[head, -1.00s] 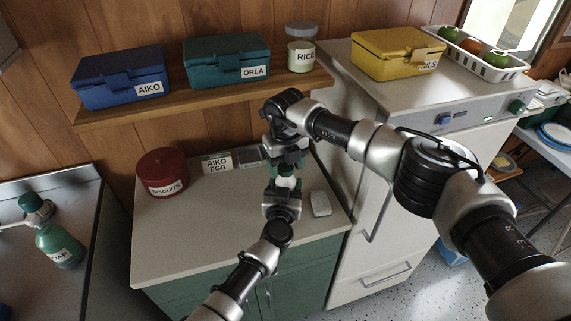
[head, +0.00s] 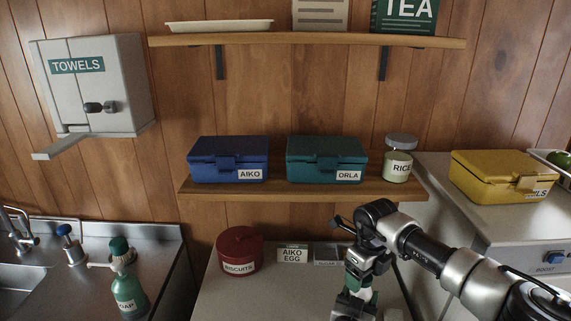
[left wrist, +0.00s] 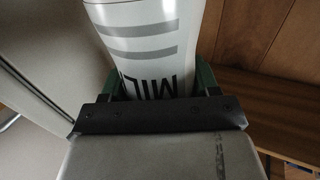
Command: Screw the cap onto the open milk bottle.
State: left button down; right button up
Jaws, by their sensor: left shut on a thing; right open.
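The milk bottle (left wrist: 140,45) fills the upper middle of the left wrist view; it is white with grey stripes and dark lettering. My left gripper (left wrist: 157,82) is shut on it, a green finger on each side. The bottle's mouth is outside that view. In the head view my left gripper (head: 354,304) is at the bottom edge, partly cut off. My right gripper (head: 362,277) is open, pointing down just above it; its fingers overlap the bottle's top, so touching or apart cannot be told. I cannot make out the cap.
The wooden shelf (head: 290,193) above holds blue and teal boxes and a rice jar (head: 398,162). A soap bottle (head: 128,292) stands left.

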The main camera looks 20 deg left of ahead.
jog(key=n, duration=0.7)
jog(key=shift+n, duration=0.4)
jog(key=n, duration=0.3)
jog(key=shift+n, duration=0.3)
jog(key=n, duration=0.3)
jog(key=shift+n, duration=0.4)
notch_tip(320, 180, up, 8)
jog(key=shift+a+r, duration=0.1)
jog(key=shift+r, duration=0.15)
jog(key=s+a+r+m+y, duration=0.1)
jog(key=a+r+m+y, duration=0.15)
jog(key=a+y, duration=0.4)
jog(key=s+a+r+m+y, duration=0.1)
jog(key=a+r+m+y, duration=0.2)
jog(key=a, duration=0.6)
jog(key=w+a+r+m+t+y, duration=0.1)
jog(key=a+r+m+t+y, duration=0.2)
jog(key=r+m+y, duration=0.5)
jog(key=shift+a+r+t, duration=0.3)
jog(key=shift+r+t, duration=0.4)
jog(key=shift+r, duration=1.45)
jog(key=shift+y, duration=0.25)
